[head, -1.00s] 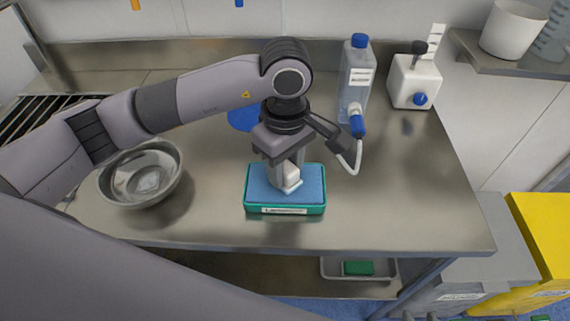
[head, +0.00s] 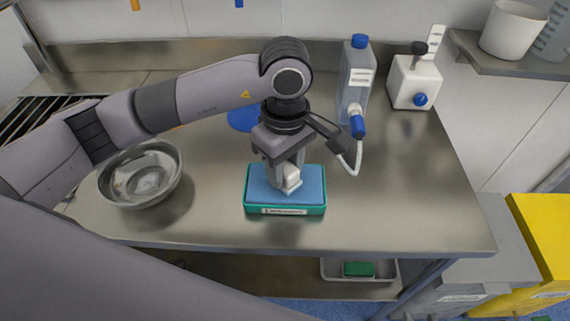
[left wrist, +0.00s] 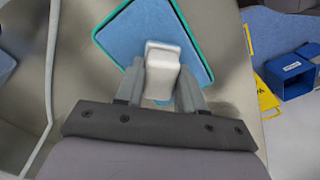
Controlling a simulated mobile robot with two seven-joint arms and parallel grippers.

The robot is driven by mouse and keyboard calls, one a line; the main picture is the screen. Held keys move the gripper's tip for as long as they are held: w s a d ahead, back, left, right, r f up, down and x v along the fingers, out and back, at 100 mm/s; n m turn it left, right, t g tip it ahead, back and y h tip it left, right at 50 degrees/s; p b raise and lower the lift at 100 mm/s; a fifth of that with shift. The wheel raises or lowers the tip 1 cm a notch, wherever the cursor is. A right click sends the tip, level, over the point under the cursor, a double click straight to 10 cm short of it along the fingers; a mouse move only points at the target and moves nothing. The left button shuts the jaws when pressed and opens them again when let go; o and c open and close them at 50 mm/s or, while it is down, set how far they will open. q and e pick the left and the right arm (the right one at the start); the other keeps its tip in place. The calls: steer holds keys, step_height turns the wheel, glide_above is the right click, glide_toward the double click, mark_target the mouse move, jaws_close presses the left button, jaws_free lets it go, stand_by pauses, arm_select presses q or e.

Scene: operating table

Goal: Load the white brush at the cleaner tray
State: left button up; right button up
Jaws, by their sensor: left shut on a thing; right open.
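The white brush (head: 292,178) is a small white block at the tips of my left gripper (head: 284,180). In the left wrist view, the brush (left wrist: 162,66) sits between the two grey fingers of my left gripper (left wrist: 160,88), which is shut on it. The cleaner tray (head: 285,211) is a green tray with a blue pad and a label on its front. The brush is over the tray's pad; I cannot tell whether it touches it. The tray (left wrist: 205,50) also shows beneath the brush in the left wrist view. My right gripper is not in view.
A metal bowl (head: 140,175) stands left of the tray. A clear bottle with a blue cap (head: 355,80) and a white container (head: 414,82) stand at the back right. A blue round thing (head: 241,118) is behind my wrist. The right counter is clear.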

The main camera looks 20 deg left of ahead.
mark_target(285, 166)
arm_select(q)
steer(key=shift+r+p, duration=1.6)
steer(key=shift+r, duration=1.9)
steer(key=shift+a+f+m, duration=0.25)
steer(key=shift+a+m, duration=0.25)
steer(key=shift+m, duration=0.1)
steer(key=a+m, duration=0.2)
steer(key=m, duration=0.1)
steer(key=a+f+m, duration=0.1)
steer(key=a+m, duration=0.1)
steer(key=m, duration=0.1)
steer(key=a+f+m, duration=0.1)
steer(key=a+m, duration=0.1)
steer(key=shift+w+a+f+m, duration=0.1)
steer(key=shift+a+f+m, duration=0.15)
steer(key=shift+m, duration=0.15)
steer(key=shift+a+f+m, duration=0.25)
steer(key=shift+a+m, duration=0.65)
steer(key=shift+m, duration=0.3)
